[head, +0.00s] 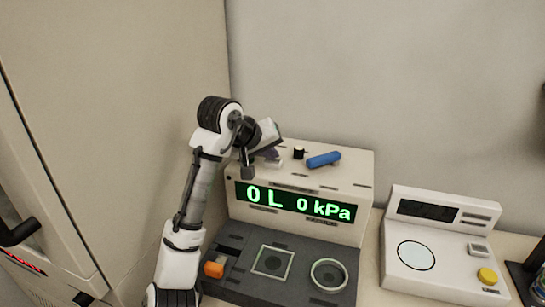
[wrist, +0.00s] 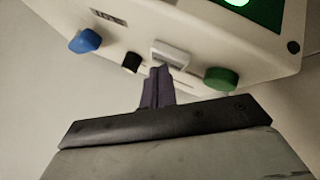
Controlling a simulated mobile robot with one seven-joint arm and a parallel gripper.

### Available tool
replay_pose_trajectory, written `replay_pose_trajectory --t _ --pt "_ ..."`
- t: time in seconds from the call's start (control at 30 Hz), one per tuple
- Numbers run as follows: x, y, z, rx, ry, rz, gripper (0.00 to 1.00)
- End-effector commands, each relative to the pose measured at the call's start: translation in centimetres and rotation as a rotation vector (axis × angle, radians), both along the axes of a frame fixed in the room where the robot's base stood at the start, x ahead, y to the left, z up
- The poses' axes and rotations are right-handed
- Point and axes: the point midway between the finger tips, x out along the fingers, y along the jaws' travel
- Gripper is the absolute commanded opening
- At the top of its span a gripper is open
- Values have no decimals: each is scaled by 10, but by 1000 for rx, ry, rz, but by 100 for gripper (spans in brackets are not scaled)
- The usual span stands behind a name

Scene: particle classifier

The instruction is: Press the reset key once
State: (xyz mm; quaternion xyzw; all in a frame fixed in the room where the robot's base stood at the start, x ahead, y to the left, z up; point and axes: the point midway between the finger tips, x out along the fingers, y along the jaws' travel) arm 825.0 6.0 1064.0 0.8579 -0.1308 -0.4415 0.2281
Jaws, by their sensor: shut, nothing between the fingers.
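The cream machine (head: 300,232) shows "0 L 0 kPa" on its green-lit display (head: 295,203). In the wrist view, a pale rectangular key (wrist: 170,54) is on the machine face between a black knob (wrist: 132,62) and a green knob (wrist: 221,78). No reset label is readable, so I cannot tell for certain that this is the reset key. My gripper (wrist: 157,71) is shut and empty, with its dark fingertips just at the pale key's lower edge; I cannot tell whether they touch. In the head view, my gripper (head: 271,154) is over the machine's top, partly hiding it.
A blue handle (head: 323,160) lies right of my gripper on the machine's top. An orange button (head: 214,268) is on the dark lower deck (head: 290,268). A second white device (head: 450,287) with a yellow button (head: 487,276) stands to the right. A tall cabinet (head: 115,110) is at left.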

Motion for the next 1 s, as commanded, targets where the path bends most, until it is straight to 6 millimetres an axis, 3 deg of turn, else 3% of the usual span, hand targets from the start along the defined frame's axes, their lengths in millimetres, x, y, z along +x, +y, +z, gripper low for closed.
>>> replay_pose_trajectory --t 0.17,0.57,1.0 --pt "0 0 13 -1 0 -1 0" --pt "0 0 15 -1 -1 0 0" --pt "0 0 56 1 -1 0 0"
